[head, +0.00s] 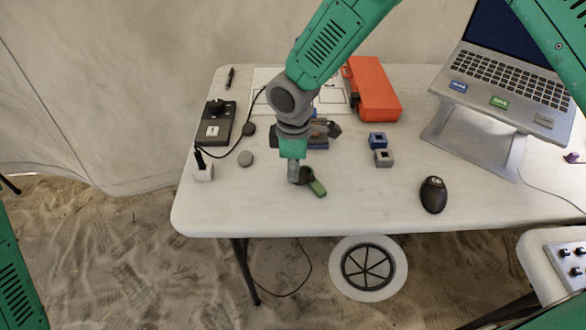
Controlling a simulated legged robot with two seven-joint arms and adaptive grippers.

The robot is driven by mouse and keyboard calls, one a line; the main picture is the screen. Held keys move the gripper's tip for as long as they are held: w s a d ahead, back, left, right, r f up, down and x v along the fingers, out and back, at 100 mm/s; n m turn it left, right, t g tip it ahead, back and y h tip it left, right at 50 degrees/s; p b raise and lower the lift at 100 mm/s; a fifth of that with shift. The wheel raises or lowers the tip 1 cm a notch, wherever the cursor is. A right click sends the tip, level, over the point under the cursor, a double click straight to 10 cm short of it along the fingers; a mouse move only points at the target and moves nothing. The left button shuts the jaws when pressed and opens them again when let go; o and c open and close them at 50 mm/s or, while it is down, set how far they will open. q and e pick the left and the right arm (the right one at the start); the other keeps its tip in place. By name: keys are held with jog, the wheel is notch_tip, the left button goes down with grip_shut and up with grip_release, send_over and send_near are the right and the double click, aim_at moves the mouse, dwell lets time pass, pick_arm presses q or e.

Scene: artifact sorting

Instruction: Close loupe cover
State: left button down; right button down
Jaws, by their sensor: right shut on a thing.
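A small loupe (316,187) with a dark green part lies near the middle of the white table, towards its front edge. My right gripper (296,178) points down at its left end and is shut on it. The fingers and arm hide part of the loupe, so I cannot tell how far its cover is open. My left gripper is not in view.
An orange case (374,90) and a laptop on a stand (470,130) are at the back.

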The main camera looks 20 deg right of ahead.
dwell(0.8)
jog(key=c, duration=1.6)
grip_release()
jog(key=shift+o, duration=0.2)
notch_tip(320, 180, up, 12)
